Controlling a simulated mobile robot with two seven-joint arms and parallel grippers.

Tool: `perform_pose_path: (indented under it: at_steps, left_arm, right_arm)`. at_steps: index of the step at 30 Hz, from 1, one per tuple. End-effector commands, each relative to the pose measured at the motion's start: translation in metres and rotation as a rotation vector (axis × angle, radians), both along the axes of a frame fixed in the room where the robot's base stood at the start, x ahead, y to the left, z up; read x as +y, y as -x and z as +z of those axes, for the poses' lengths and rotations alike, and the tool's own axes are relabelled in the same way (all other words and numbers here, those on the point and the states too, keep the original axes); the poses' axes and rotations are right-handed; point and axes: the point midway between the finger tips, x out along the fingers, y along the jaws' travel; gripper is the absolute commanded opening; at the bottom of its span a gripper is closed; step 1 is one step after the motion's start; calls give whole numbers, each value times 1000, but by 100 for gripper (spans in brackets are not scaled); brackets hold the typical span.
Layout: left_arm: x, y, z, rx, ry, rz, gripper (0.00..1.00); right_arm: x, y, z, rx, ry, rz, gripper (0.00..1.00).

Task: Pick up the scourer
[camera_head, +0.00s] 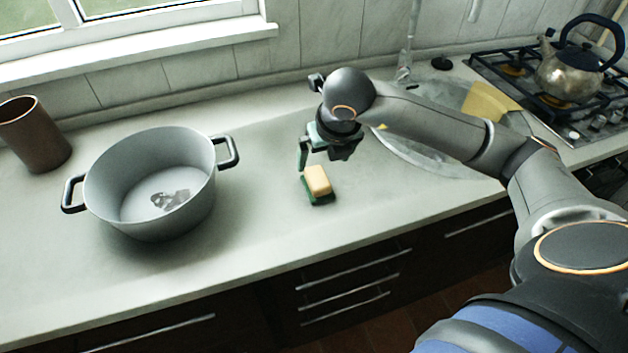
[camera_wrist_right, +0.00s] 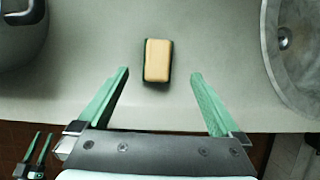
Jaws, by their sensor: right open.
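The scourer (camera_head: 318,182) is a small block with a pale orange top and a dark green underside, lying flat on the counter right of the pot. In the right wrist view the scourer (camera_wrist_right: 157,61) lies beyond the fingertips, between their lines and a little left of the middle. My right gripper (camera_head: 318,160) is just above and behind the scourer in the head view. In the wrist view the right gripper (camera_wrist_right: 160,72) has its green fingers spread wide, with nothing between them. My left gripper does not show in the head view.
A grey two-handled pot (camera_head: 150,185) with a dark patch inside stands left of the scourer. A brown cup (camera_head: 35,133) is at the far left. A sink (camera_head: 425,150) lies to the right, then a hob with a kettle (camera_head: 568,75). The counter around the scourer is clear.

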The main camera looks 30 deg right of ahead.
Motion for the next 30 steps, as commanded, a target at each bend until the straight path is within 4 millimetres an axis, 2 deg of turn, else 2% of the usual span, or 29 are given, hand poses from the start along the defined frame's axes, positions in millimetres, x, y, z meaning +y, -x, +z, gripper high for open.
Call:
perform_pose_path:
  at_steps: [3,13,21,30]
  left_arm:
    - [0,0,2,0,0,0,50]
    - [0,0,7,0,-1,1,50]
    - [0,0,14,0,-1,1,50]
    - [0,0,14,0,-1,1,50]
  right_arm:
    - [-1,-7,-22,6,-1,1,100]
    - [-3,-20,-49,4,-4,2,100]
    - [-6,-36,-84,4,-4,2,100]
    - [-7,-38,-88,1,-3,3,100]
